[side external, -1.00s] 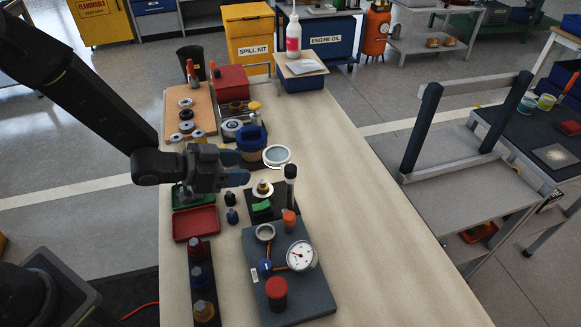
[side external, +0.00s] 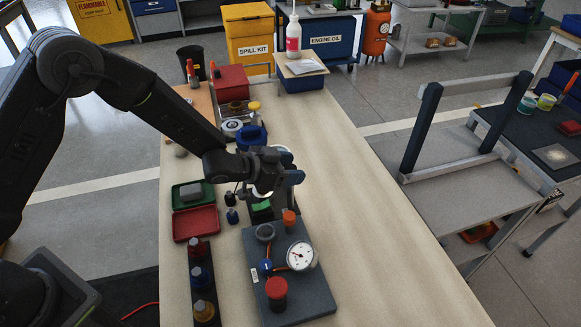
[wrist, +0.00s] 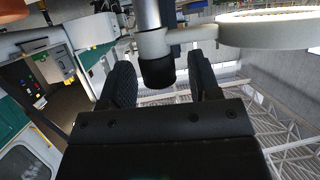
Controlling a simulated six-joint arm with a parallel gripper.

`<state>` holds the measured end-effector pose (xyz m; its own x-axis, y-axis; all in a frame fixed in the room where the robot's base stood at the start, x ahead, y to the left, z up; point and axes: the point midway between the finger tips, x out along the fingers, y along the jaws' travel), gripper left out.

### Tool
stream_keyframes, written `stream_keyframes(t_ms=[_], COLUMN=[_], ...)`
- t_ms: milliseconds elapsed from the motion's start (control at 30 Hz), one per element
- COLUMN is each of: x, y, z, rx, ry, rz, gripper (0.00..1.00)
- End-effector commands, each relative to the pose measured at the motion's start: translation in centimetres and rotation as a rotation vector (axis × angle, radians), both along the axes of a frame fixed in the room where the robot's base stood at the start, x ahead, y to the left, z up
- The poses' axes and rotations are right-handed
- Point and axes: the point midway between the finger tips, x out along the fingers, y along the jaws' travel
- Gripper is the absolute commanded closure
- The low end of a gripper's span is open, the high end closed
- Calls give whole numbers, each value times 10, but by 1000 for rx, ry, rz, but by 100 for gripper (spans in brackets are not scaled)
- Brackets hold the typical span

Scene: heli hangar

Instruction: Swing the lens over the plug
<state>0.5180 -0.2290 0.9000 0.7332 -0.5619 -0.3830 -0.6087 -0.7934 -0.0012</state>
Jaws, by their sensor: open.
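My gripper (side external: 289,180) is open above the bench, over the dark stand (side external: 260,217) with the green piece. In the wrist view, its two fingers (wrist: 162,82) stand on either side of the post's black end (wrist: 157,70), apart from it as far as I can see. A white arm runs right from this post to the lens's pale ring (wrist: 268,30). In the side view, the lens (side external: 285,154) is mostly hidden behind my gripper. A small pale, gold-coloured piece, probably the plug (side external: 262,191), shows partly beneath my gripper.
A grey plate with a gauge (side external: 301,256) and red knob (side external: 276,288) lies in front. Red (side external: 196,223) and green (side external: 183,199) trays and a row of capped pieces (side external: 200,276) are at left. The bench's right side (side external: 365,220) is clear.

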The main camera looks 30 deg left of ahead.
Motion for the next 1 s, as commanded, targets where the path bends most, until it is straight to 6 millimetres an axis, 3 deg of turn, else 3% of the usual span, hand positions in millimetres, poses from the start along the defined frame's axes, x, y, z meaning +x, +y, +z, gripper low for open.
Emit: stream_keyframes(t_ms=[300, 900, 1000], x=[2, 2, 2], y=[-1, -1, -1], z=[-1, -1, -1], rx=[0, 0, 0], ry=[0, 0, 0], rz=[1, 1, 1], gripper=[44, 100, 100])
